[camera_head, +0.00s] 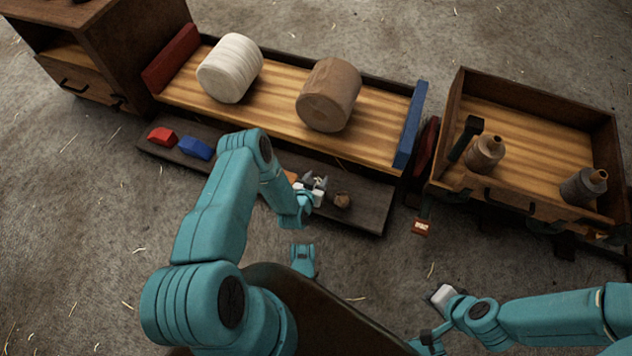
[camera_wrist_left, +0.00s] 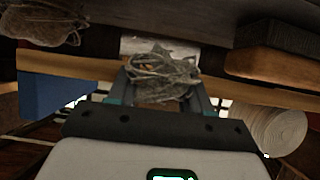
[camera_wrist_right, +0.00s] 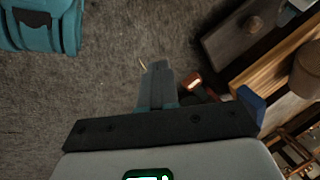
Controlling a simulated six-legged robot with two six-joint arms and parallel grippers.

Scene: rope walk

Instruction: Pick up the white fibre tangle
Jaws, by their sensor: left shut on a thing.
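My left gripper (camera_head: 318,188) is over the dark low shelf in front of the wooden bench. In the left wrist view, its fingers are shut on a pale grey-white fibre tangle (camera_wrist_left: 163,76), which shows between the fingertips. In the head view the tangle (camera_head: 319,181) is small and partly hidden by the gripper. A brown tangle (camera_head: 342,200) lies on the shelf just right of the gripper; it also shows in the left wrist view (camera_wrist_left: 40,28). My right gripper (camera_head: 441,296) is low over the floor at the right; its fingers (camera_wrist_right: 160,80) are together and empty.
A red block (camera_head: 162,136) and a blue block (camera_head: 195,148) lie on the dark shelf (camera_head: 365,218). A white roll (camera_head: 230,68) and a brown roll (camera_head: 329,95) lie on the bench. A wooden tray (camera_head: 515,115) with two bottle-like spools stands right. Floor is strewn with fibres.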

